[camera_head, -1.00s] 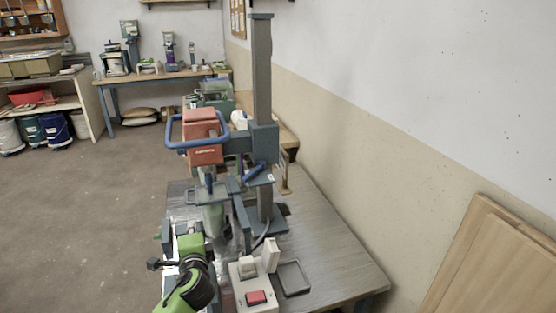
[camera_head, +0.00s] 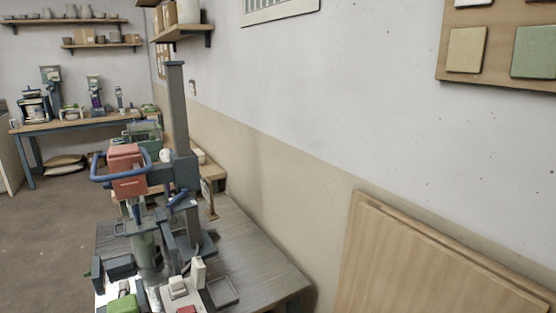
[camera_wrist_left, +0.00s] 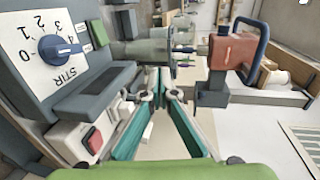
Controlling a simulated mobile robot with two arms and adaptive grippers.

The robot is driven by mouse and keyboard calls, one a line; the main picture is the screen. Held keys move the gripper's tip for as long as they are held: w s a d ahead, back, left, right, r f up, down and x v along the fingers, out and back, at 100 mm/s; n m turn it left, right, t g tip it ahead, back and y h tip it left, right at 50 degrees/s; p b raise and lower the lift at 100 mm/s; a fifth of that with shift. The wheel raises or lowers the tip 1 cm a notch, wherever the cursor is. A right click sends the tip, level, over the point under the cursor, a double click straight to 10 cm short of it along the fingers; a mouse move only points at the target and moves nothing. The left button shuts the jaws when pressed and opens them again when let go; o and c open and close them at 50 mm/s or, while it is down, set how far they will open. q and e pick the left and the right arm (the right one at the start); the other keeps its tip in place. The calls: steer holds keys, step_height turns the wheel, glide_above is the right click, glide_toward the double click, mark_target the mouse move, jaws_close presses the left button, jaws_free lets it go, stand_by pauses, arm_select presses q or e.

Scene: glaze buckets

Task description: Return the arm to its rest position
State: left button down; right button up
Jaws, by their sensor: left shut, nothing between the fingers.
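My left gripper (camera_wrist_left: 160,88) shows in the left wrist view with its teal fingers meeting at the tips, shut and empty. In the head view only a green part of my left gripper (camera_head: 122,304) shows at the bottom edge; its fingertips are hard to make out there. It is at the near end of the workbench (camera_head: 262,270), in front of the mixer stand (camera_head: 180,120). The stand's red motor head (camera_head: 126,172) has a blue handle and also shows at upper right in the wrist view (camera_wrist_left: 232,50). My right gripper is not in view.
A STIR dial panel (camera_wrist_left: 55,45) and a red button (camera_wrist_left: 92,140) are close on the left in the wrist view. A black tray (camera_head: 222,291) lies on the bench. Wooden boards (camera_head: 420,265) lean on the wall at right. The floor at left is clear.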

arm_select(q)
steer(key=s+d+f+n+g+h, duration=0.25)
steer(key=s+d+f, duration=0.3)
steer(key=s, duration=0.35)
steer(key=s+d+f+n+g+h, duration=0.1)
steer(key=s+d+f+n+g, duration=0.25)
steer(key=s+f, duration=0.4)
steer(key=s+d+f+n+g+h, duration=0.1)
steer(key=s+d+h, duration=0.15)
steer(key=s, duration=0.45)
steer(key=s+d+n+g+h, duration=0.1)
steer(key=s+d+n+g, duration=0.1)
steer(key=s+d, duration=0.35)
steer(key=s+d+f+n+g+h, duration=0.1)
steer(key=s+d, duration=0.1)
steer(key=s, duration=0.6)
step_height(320, 180, down, 27)
steer(key=s+g, duration=0.1)
steer(key=s, duration=0.1)
steer(key=s+a+f+g, duration=0.1)
steer(key=s+a+f, duration=0.2)
steer(key=s+f, duration=1.2)
steer(key=shift+s+f+m, duration=0.2)
steer(key=shift+s+m, duration=0.2)
steer(key=shift+s, duration=0.25)
